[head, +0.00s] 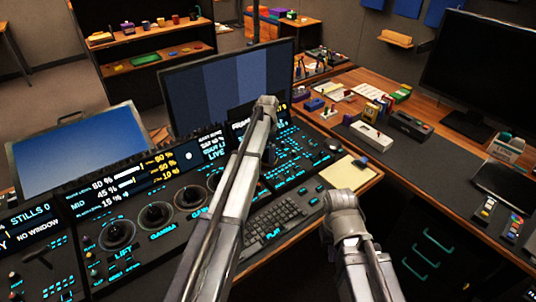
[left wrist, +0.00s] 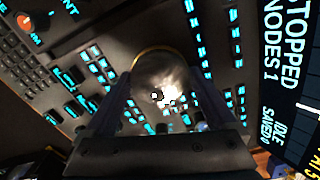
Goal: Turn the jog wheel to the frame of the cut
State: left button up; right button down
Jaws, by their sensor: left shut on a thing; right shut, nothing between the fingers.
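The jog wheel (left wrist: 165,75), a round shiny metal disc with a gold rim, sits among lit cyan keys in the left wrist view. My left gripper (left wrist: 163,92) has its two dark fingers on either side of the wheel, shut on it. In the head view my left arm reaches over the panel and hides the wheel. A display (left wrist: 290,75) beside it reads "STOPPED", "NODES 1" and "IDLE".
The control panel (head: 180,235) carries several trackballs, such as this one (head: 117,235), and a keyboard (head: 270,225). A monitor (head: 205,85) with blue-grey bands stands behind it. A yellow notepad (head: 345,172) lies at the right edge. A side desk (head: 440,185) holds small devices.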

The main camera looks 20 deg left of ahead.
dwell(0.5)
pick_arm(q)
jog(key=o, duration=1)
jog(key=shift+o, duration=0.2)
jog(key=shift+r, duration=0.1)
notch_tip(320, 180, up, 8)
jog(key=p, duration=0.8)
jog(key=shift+f, duration=0.2)
